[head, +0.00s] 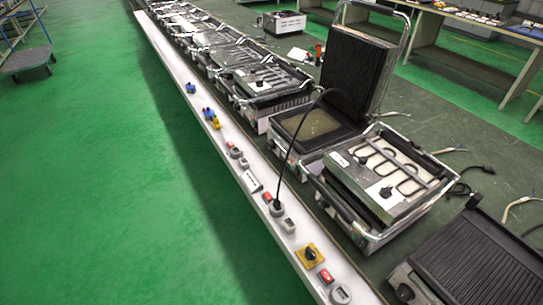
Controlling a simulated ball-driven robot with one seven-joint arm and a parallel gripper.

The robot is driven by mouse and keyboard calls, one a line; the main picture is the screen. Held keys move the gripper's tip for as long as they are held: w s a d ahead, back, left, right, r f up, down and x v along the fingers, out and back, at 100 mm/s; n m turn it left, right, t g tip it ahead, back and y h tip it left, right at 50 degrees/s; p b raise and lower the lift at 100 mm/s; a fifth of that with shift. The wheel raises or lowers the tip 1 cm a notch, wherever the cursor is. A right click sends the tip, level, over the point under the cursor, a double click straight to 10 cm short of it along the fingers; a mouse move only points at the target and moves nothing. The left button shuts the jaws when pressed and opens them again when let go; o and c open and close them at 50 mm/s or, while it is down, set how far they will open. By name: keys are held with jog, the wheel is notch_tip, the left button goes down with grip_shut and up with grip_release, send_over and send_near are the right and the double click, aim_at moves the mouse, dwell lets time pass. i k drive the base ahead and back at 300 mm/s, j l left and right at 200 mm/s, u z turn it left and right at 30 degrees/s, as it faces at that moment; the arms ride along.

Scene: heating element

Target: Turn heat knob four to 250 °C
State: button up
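Several contact grills stand in a row, and some carry dark knobs. One black knob (386,191) sits on a pale plate on the open grill with exposed heating element loops (385,160). Another black knob (405,292) is on the front of the dark ribbed grill at lower right. A smaller dark knob (259,83) shows on a grill farther back. A black knob on a yellow plate (309,254) is on the white rail. Numbers and temperature marks are too small to read, so I cannot tell which is knob four. My gripper is not in view.
The white rail (225,150) along the bench edge holds sockets and switches. A black cable (287,155) arches from it to the grill with the raised lid (355,70). Loose cables lie at right. The green floor (90,190) at left is clear, except for a blue cart (28,58).

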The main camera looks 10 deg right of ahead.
aim_at(270, 144)
jog(key=i+l, duration=0.25)
jog(key=i, duration=0.2)
jog(key=i+j, duration=0.7)
jog(key=j, duration=0.15)
jog(key=i+j, duration=0.65)
jog(key=j, duration=0.25)
jog(key=i+j+z, duration=0.4)
jog(key=j+z, duration=0.2)
jog(key=i+j+z, duration=0.1)
jog(key=j+z, duration=0.25)
jog(key=j, duration=0.15)
jog(key=z, duration=0.3)
